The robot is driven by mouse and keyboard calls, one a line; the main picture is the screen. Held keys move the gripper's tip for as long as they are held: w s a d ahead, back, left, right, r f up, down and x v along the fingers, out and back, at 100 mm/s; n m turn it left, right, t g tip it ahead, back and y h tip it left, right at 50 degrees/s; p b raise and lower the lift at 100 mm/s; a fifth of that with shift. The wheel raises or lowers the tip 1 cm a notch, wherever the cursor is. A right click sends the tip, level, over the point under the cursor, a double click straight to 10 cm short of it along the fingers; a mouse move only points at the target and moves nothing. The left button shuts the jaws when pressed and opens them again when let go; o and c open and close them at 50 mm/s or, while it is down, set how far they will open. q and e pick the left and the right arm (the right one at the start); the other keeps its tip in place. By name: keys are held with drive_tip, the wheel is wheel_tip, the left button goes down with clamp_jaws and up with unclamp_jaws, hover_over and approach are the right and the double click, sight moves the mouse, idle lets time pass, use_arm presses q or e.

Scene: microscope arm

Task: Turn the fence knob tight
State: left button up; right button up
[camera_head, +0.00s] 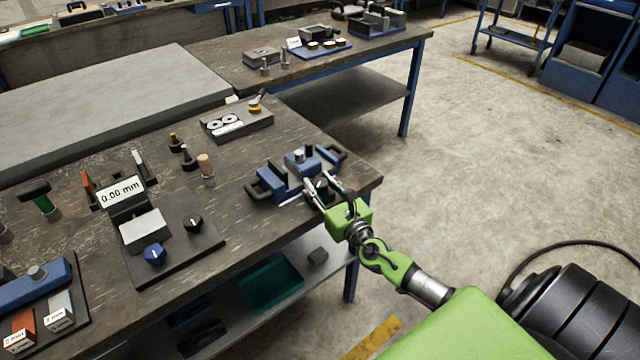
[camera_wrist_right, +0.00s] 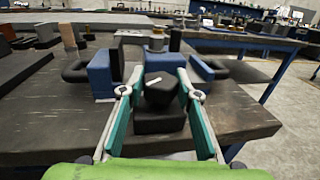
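A blue fixture (camera_head: 272,183) with dark looped handles sits near the right corner of the table. At its front is a black knob (camera_wrist_right: 160,90) with a white line on top, on a dark block (camera_wrist_right: 158,121). My right gripper (camera_head: 325,187) is open, with its fingertips on either side of this knob. In the right wrist view, the teal-padded fingers (camera_wrist_right: 160,84) stand apart around it; small gaps show, and touching cannot be told. Another black knob (camera_head: 194,222) and a blue knob (camera_head: 155,254) are on a dark plate below a 0.00 mm display (camera_head: 121,192). My left gripper is out of view.
A grey tray with white rings (camera_head: 237,122) and several small upright pegs stand behind the fixture. A blue holder with labelled blocks (camera_head: 38,284) lies at the lower left. The table's right edge is close to the fixture, with open floor beyond.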

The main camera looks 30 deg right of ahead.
drive_tip(key=c, duration=0.4)
drive_tip(key=shift+o, duration=0.2)
drive_tip(key=m+h+p, duration=0.2)
drive_tip(key=h+p, duration=0.1)
drive_tip(key=shift+a+r+g, duration=0.1)
drive_tip(key=shift+r+g, duration=0.1)
drive_tip(key=shift+g, duration=0.1)
drive_tip(key=shift+f+m+g+h+p, duration=0.1)
drive_tip(key=shift+m+g+h+p, duration=0.35)
drive_tip(key=shift+m+h, duration=0.55)
drive_tip(key=m+g+h, duration=0.1)
drive_tip(key=h, duration=0.1)
drive_tip(key=m+h, duration=0.1)
drive_tip(key=shift+f+g+h, duration=0.15)
drive_tip(key=shift+g+h, duration=0.2)
drive_tip(key=shift+h, duration=0.05)
drive_tip(key=m+g+h+b, duration=0.1)
drive_tip(key=m+g+h, duration=0.1)
drive_tip(key=shift+g+h+b, duration=0.3)
drive_tip(key=shift+h, duration=0.1)
drive_tip(key=shift+m+g+h, duration=0.4)
drive_tip(key=shift+m, duration=0.2)
